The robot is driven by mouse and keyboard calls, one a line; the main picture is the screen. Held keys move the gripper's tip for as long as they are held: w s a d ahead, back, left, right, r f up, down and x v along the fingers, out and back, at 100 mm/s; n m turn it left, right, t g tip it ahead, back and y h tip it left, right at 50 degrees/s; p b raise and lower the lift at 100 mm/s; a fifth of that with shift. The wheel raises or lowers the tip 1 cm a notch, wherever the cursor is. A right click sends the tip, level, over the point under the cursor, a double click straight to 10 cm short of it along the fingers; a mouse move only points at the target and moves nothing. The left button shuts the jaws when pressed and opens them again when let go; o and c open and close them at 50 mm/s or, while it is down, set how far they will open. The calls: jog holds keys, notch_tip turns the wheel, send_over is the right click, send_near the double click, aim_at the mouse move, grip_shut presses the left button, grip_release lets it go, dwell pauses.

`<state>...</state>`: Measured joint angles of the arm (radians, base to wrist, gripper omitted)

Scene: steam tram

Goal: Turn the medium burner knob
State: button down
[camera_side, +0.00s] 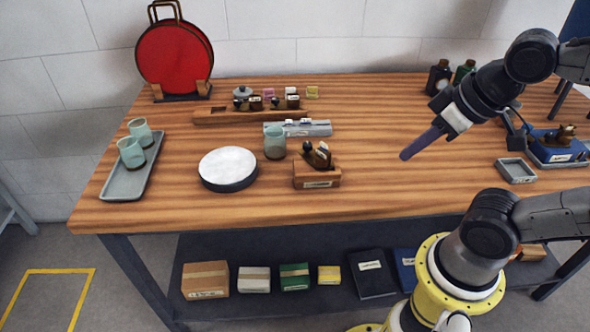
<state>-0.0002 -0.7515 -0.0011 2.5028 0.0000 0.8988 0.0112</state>
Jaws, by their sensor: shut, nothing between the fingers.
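No burner and no burner knob can be made out in the side view. My gripper (406,156) is shut and empty, with its purple fingers pointing down and left. It hangs above the right half of the wooden table (420,105), apart from every object. The closest thing to its left is a small wooden block (317,181) with a white label and a dark handled piece on top. A round dark disc with a white top (228,167) lies farther left.
A tray (113,183) with two cups is at the left. A red round piece (175,60) stands at the back left. A grey cup (275,146) stands mid-table. Dark bottles (439,78) are behind my arm, and a small grey tray (516,170) is at the right. Table below my gripper is clear.

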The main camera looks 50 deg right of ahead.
dwell(0.4)
jog(key=c, duration=1.2)
grip_release()
jog(key=shift+c, duration=0.2)
jog(key=shift+o, duration=1.1)
jog(key=shift+s+n, duration=0.15)
jog(key=shift+n, duration=0.35)
jog(key=o, duration=0.4)
jog(key=w+r, duration=0.1)
jog(key=w+r+n, duration=0.1)
jog(key=r, duration=0.1)
jog(key=w+r+n, duration=0.1)
jog(key=r, duration=0.1)
jog(key=shift+w+d+r, duration=0.1)
jog(key=shift+w+r, duration=0.05)
jog(key=shift+w, duration=0.05)
jog(key=w+d+r+n+g, duration=0.1)
jog(key=w+r+n+g, duration=0.2)
jog(key=w, duration=0.7)
jog(key=g, duration=0.3)
send_over(307, 144)
notch_tip(307, 144, down, 9)
notch_tip(307, 144, down, 13)
jog(key=shift+f, duration=0.1)
